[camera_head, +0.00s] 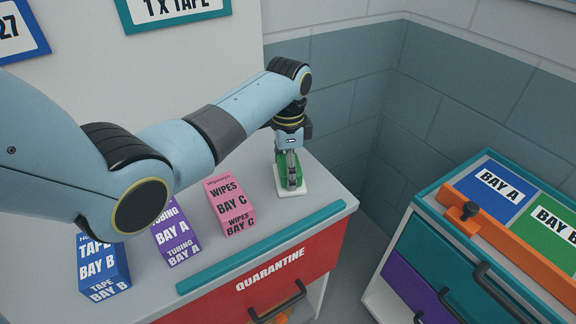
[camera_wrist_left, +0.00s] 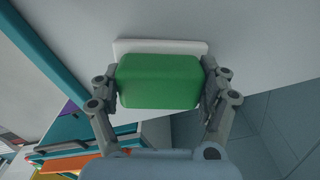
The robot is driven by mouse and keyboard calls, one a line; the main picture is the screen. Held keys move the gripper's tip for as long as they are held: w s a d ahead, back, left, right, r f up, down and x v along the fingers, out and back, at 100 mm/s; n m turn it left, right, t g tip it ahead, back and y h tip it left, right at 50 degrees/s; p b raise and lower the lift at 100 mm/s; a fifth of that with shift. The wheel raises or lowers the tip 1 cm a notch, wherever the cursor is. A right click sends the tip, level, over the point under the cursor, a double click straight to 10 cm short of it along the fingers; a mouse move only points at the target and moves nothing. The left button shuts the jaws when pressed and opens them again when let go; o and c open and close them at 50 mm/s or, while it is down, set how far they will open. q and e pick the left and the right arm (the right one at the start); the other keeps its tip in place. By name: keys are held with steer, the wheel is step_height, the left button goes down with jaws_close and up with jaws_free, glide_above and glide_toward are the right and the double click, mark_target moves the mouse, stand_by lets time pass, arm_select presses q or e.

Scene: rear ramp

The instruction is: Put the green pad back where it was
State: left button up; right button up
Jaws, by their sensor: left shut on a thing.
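The green pad (camera_wrist_left: 158,82) is a rounded green block between the two fingers of my left gripper (camera_wrist_left: 160,88), which is shut on it. In the head view the left gripper (camera_head: 290,165) points down at the back right of the quarantine cabinet top, with the green pad (camera_head: 283,175) partly hidden behind its fingers. A thin white plate (camera_head: 291,192) lies on the cabinet top directly under the pad; it also shows behind the pad in the wrist view (camera_wrist_left: 160,46). I cannot tell whether the pad touches the plate. My right gripper is not in view.
On the cabinet top (camera_head: 300,214) stand a pink wipes box (camera_head: 230,205), a purple tubing box (camera_head: 176,238) and a blue tape box (camera_head: 104,266). A teal strip (camera_head: 262,245) edges the front. A second cabinet (camera_head: 470,240) with bay panels stands at right, across a gap.

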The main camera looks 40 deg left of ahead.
arm_select(q)
steer(key=o, duration=1.2)
steer(key=shift+f, duration=0.1)
step_height(320, 180, up, 12)
steer(key=shift+r, duration=0.15)
